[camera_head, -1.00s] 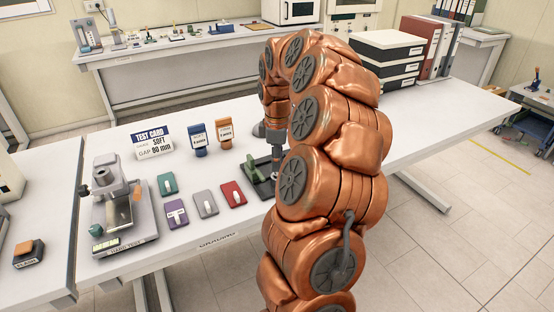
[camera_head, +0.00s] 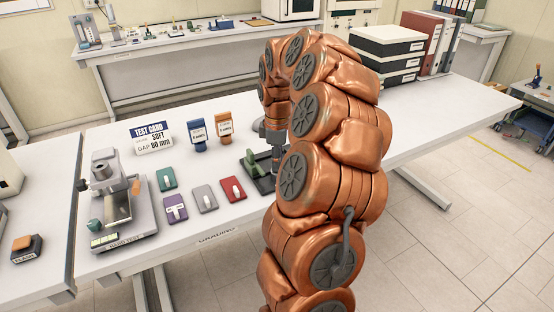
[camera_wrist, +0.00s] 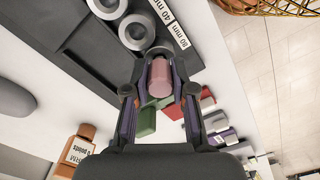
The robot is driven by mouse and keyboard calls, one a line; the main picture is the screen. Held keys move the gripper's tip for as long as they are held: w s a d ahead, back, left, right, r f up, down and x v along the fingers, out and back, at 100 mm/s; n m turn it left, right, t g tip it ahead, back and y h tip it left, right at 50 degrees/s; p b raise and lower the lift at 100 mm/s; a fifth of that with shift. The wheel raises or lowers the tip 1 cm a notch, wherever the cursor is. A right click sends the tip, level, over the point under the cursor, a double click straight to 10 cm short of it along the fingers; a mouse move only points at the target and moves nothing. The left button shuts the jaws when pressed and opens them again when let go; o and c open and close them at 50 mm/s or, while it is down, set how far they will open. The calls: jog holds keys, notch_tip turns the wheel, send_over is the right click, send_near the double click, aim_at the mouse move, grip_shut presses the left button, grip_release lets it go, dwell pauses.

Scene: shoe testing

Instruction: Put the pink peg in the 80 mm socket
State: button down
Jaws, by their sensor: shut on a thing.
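My gripper (camera_wrist: 159,82) is shut on the pink peg (camera_wrist: 159,77), which sits between the two fingers in the wrist view. The peg's end is over or at a grey ring socket (camera_wrist: 160,52) beside the 80 mm label (camera_wrist: 181,38); I cannot tell whether it is inside. Another ring socket (camera_wrist: 137,32) lies beside the 40 mm label (camera_wrist: 167,11), and a third ring (camera_wrist: 107,5) is at the top edge. The sockets are on a dark board (camera_wrist: 85,50). In the head view my arm hides much of the board, and the peg cannot be made out.
A green block (camera_head: 251,163) stands by the board. Red (camera_head: 233,190), grey (camera_head: 204,199), purple (camera_head: 174,207) and teal (camera_head: 166,179) pads lie to the left. A tester (camera_head: 122,205) and test card (camera_head: 152,137) stand farther left.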

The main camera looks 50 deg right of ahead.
jog(key=shift+f, duration=0.35)
jog(key=c, duration=0.9)
grip_release()
notch_tip(320, 180, up, 11)
jog(key=shift+d+r, duration=0.1)
jog(key=shift+r, duration=0.45)
